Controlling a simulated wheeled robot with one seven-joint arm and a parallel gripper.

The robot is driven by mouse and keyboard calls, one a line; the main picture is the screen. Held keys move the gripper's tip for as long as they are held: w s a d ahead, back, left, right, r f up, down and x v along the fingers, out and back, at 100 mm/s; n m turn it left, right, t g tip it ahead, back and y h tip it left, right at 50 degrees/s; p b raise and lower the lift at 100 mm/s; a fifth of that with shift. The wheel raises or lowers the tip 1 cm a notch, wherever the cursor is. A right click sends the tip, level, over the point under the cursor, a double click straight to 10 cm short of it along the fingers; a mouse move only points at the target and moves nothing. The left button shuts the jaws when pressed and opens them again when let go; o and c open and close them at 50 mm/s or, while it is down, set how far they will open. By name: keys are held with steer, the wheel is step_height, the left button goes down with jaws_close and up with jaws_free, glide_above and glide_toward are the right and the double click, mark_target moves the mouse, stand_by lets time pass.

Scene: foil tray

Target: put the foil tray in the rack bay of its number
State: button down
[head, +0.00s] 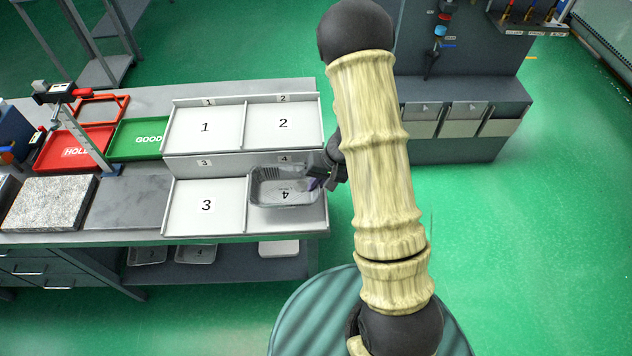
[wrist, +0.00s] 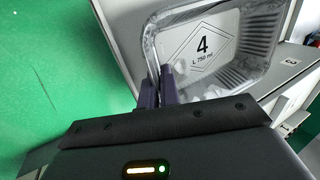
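The foil tray (head: 262,201) is silver with a 4 on its base, upside down in the head view. It is at the rack bay labelled 4 (head: 300,222), within its outline in the head view; I cannot tell whether it rests on the floor. My gripper (head: 318,182) is at the tray's right side. In the wrist view the tray (wrist: 262,50) shows its 4 upright, and my gripper's dark fingers (wrist: 158,86) straddle its near-left wall, close together on the rim. The tray hides part of the bay floor.
Rack bays 1 (head: 190,141), 2 (head: 302,136) and 3 (head: 190,222) are empty, with low dividers between. Red HOLD (head: 50,160) and green GOOD (head: 122,150) trays and a granite block (head: 48,203) lie left. Several foil trays (head: 195,254) sit on the lower shelf.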

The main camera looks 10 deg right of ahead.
steer(key=shift+f+b, duration=0.9)
steer(key=shift+f, duration=1.15)
steer(key=shift+b, duration=0.4)
steer(key=shift+f+b, duration=0.25)
steer(key=shift+b, duration=0.2)
steer(key=c, duration=1.6)
jaws_free()
steer(key=shift+o, duration=0.2)
steer(key=v, duration=1.7)
steer(key=shift+a+r, duration=0.15)
steer(key=shift+r, duration=0.15)
